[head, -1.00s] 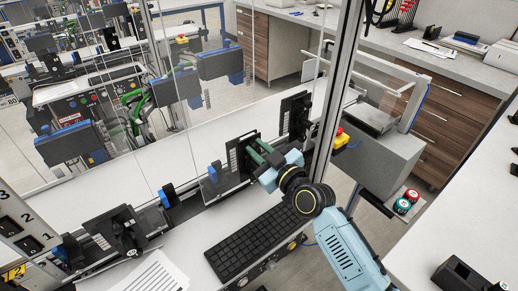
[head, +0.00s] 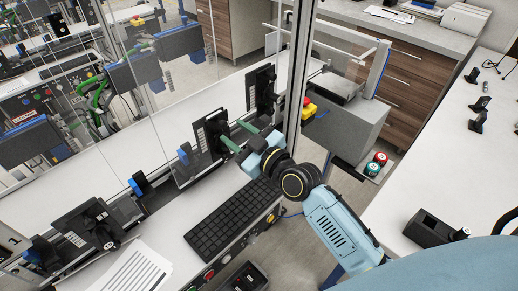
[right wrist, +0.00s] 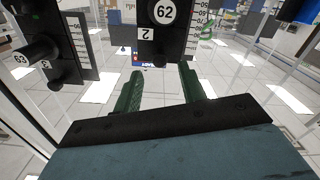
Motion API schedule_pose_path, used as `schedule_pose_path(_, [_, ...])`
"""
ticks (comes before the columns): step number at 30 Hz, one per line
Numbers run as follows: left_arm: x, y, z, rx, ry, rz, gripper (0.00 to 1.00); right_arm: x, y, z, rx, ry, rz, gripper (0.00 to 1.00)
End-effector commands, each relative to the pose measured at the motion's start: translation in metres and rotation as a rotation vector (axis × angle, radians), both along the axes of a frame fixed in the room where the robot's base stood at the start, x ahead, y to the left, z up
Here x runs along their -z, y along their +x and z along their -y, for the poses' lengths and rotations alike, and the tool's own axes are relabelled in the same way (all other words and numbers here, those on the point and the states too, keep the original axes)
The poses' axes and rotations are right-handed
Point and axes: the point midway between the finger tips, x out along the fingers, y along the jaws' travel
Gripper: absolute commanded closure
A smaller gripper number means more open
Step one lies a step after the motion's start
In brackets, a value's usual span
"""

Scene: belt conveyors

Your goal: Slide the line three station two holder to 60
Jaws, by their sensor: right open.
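A black holder with a round knob marked 62 (right wrist: 163,12) and a label 2 is at the top of the right wrist view, beside a printed scale. My right gripper (right wrist: 160,70) is open; its two green fingers point at this holder, with the knob between them in the picture, and nothing is gripped. In the head view the right gripper (head: 237,135) is beside a black holder plate (head: 212,133) on the conveyor edge. Contact cannot be told. The line number is not readable. My left gripper is not in view.
More black plates stand along the rail, one farther back (head: 262,90) and one at lower left (head: 88,225). A keyboard (head: 235,218) lies below the arm. A metal post (head: 299,75) rises near the gripper.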

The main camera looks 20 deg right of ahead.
Motion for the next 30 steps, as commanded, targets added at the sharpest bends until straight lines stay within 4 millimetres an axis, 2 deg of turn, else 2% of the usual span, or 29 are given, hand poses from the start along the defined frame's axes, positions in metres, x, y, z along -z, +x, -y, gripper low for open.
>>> schedule_pose_path(1, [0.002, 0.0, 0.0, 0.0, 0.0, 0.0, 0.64, 0.003, -0.013, 0.004, -0.001, -0.003, -0.003, 0.59])
schedule_pose_path(6, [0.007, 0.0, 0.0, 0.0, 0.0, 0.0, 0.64, 0.002, -0.048, 0.017, -0.001, -0.003, -0.003, 0.59])
schedule_pose_path(12, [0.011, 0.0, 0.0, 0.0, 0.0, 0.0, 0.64, 0.002, -0.077, 0.028, 0.0, -0.002, -0.002, 0.59])
schedule_pose_path(18, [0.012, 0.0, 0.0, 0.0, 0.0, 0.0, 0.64, 0.0, -0.087, 0.032, 0.0, -0.001, 0.0, 0.59])
schedule_pose_path(30, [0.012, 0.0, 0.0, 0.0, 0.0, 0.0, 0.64, 0.0, -0.088, 0.032, 0.0, 0.0, 0.0, 0.59])
